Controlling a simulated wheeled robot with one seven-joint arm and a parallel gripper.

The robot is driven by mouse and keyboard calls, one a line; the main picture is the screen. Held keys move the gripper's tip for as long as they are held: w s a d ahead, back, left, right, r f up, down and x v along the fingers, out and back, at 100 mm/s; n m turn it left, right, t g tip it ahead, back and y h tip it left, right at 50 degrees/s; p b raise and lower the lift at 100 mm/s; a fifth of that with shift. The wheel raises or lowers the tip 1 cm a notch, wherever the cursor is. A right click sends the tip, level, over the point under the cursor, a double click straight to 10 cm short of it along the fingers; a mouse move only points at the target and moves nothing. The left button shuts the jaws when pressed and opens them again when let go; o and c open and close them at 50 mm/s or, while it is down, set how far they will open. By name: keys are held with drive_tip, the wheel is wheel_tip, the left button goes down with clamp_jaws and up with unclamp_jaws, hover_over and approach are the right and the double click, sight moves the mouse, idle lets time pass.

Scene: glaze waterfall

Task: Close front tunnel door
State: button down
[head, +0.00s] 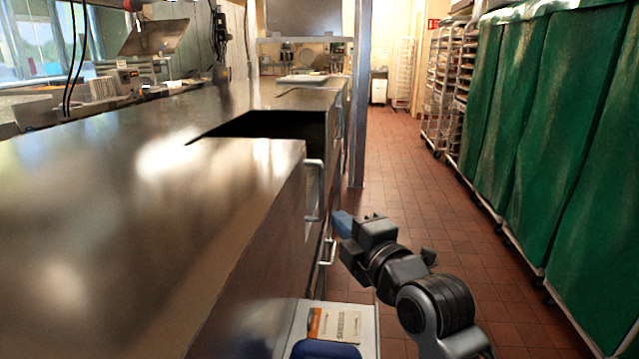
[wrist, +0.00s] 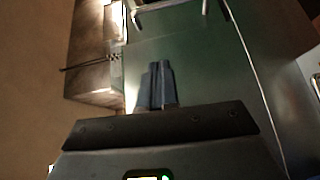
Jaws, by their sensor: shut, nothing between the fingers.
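The long stainless steel machine (head: 150,200) fills the left of the head view. A dark rectangular opening (head: 275,124) shows in its top. An upright metal handle (head: 315,190) is on its aisle-facing side, and a lower handle (head: 328,250) sits below it. I cannot tell for sure which panel is the front tunnel door. My gripper (head: 342,222) is just right of the handles, its blue fingers shut and empty. In the wrist view the shut fingers (wrist: 156,85) point at a smooth dark greenish panel (wrist: 205,65). A metal handle (wrist: 160,6) shows beyond them at the top edge.
Green covered racks (head: 545,140) line the right side of the aisle, with open tray racks (head: 445,90) farther back. The red tiled floor (head: 420,180) between is clear. A metal post (head: 361,100) stands beside the machine. A printed card (head: 335,325) lies low in front.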

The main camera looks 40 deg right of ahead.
drive_tip(key=w+d, duration=0.1)
drive_tip(key=w, duration=0.1)
drive_tip(key=p, duration=0.2)
approach(322, 187)
drive_tip(key=w+a+r, duration=0.2)
drive_tip(key=w, duration=0.3)
drive_tip(key=shift+w+d+r+n, duration=0.15)
drive_tip(key=shift+w+d, duration=0.15)
drive_tip(key=shift+d, duration=0.15)
drive_tip(key=shift+w+d+n, duration=0.15)
drive_tip(key=shift+w+d, duration=0.1)
drive_tip(key=shift+d, duration=0.2)
drive_tip(key=shift+w+d, duration=0.35)
drive_tip(key=shift+d, duration=0.25)
drive_tip(key=shift+d, duration=0.1)
